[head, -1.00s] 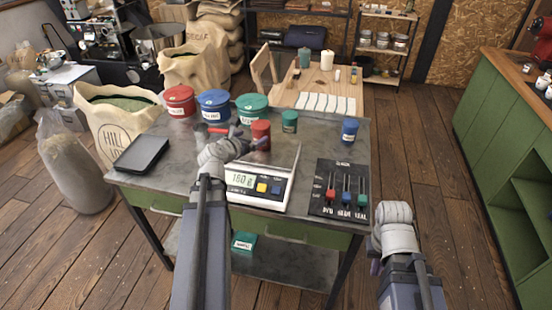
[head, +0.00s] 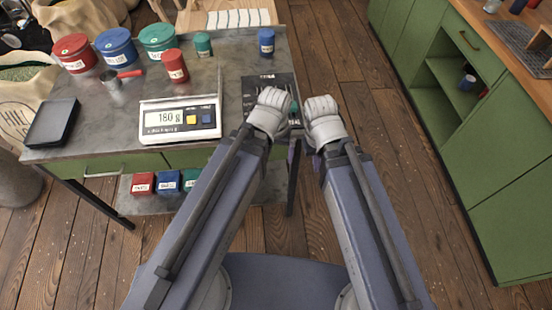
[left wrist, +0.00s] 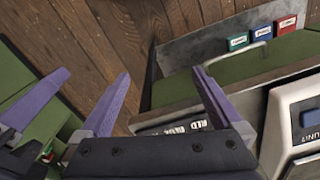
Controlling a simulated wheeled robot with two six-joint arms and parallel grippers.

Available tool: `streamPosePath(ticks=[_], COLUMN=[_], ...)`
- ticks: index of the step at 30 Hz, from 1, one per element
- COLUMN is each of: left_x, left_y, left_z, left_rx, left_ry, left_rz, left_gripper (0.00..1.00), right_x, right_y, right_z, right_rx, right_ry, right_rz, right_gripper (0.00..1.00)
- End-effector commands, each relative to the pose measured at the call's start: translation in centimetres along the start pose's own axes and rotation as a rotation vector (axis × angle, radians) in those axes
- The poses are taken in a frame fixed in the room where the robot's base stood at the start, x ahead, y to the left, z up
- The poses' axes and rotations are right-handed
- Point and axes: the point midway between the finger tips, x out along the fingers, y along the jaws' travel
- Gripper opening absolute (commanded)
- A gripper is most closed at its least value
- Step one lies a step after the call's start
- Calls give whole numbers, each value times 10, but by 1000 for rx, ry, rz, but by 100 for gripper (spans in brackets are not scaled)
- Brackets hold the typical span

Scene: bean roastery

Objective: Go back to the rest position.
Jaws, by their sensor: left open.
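In the head view both my arms reach forward from the bottom, and their pale wrists sit close together at the table's front right corner. My left gripper (left wrist: 162,77) shows in the left wrist view with two purple fingers apart and nothing between them. In the head view its fingers are mostly hidden behind its wrist. My right gripper is beside it; its fingers are largely hidden in the head view. A further purple finger at the left of the left wrist view seems to be the right gripper's.
The metal table (head: 62,150) holds a scale (head: 180,134) reading 180 g, a red canister (head: 175,66) at its back, a red-handled scoop (head: 112,82), a black tray (head: 52,122) and lidded tubs. A slider panel (head: 262,84) is partly behind my left wrist. Green cabinets (head: 505,200) stand right.

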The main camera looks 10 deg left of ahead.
Motion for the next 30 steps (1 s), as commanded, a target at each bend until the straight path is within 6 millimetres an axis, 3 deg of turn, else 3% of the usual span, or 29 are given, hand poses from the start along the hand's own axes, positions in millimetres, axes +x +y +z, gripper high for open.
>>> streamPosePath(ticks=[3,6,30], left_x=[-1,-2,-2], left_y=[7,8,8], left_z=[16,22,22], left_rx=[184,253,264], left_ry=[-49,-69,-72], left_rz=[-64,-87,-89], left_gripper=[100,100,100], right_x=[0,0,0], right_y=[0,0,0], right_z=[0,0,0], right_rx=[0,0,0], right_ry=[0,0,0], right_rz=[0,0,0], right_gripper=[0,0,0])
